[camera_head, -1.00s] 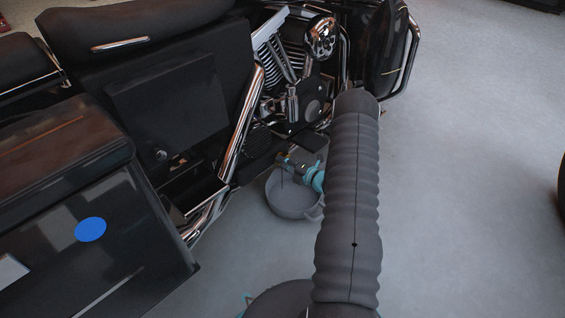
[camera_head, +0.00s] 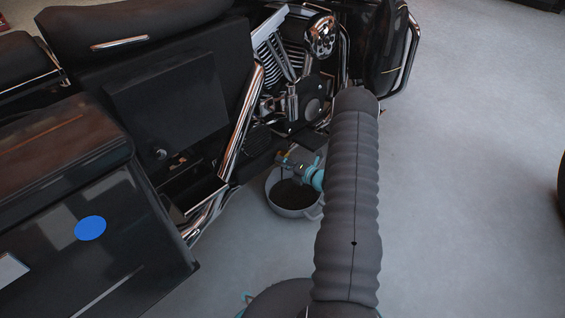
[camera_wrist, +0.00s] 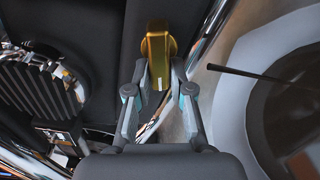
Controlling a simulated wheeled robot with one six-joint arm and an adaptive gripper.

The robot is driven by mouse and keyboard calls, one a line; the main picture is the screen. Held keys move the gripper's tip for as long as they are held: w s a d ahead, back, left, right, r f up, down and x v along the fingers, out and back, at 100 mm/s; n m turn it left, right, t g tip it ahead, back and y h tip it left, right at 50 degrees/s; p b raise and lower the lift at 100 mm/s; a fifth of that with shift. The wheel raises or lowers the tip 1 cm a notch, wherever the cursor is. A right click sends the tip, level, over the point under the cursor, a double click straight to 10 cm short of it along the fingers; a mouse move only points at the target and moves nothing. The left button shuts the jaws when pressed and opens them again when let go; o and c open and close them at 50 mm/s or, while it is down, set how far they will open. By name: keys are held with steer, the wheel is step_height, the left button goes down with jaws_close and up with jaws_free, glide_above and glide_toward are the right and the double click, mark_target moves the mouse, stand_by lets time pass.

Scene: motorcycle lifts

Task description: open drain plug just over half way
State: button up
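The drain plug (camera_wrist: 157,48) is a gold, rounded piece at the top middle of the wrist view. My gripper (camera_wrist: 158,75) has one finger against each side of it and looks shut on it. In the head view my gripper (camera_head: 288,158) is low beside the motorcycle's engine, above the drain pan, and the plug is too small there to make out clearly. A thin dark stream of oil (camera_wrist: 255,75) shows in the wrist view. Dark oil (camera_head: 294,194) covers the bottom of the round grey pan (camera_head: 293,212).
The black motorcycle (camera_head: 165,100) with chrome pipes (camera_head: 240,125) fills the left and middle. A chrome tube (camera_wrist: 212,35) runs close to my gripper in the wrist view.

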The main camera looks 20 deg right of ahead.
steer(key=shift+o, duration=1.2)
steer(key=v, duration=1.2)
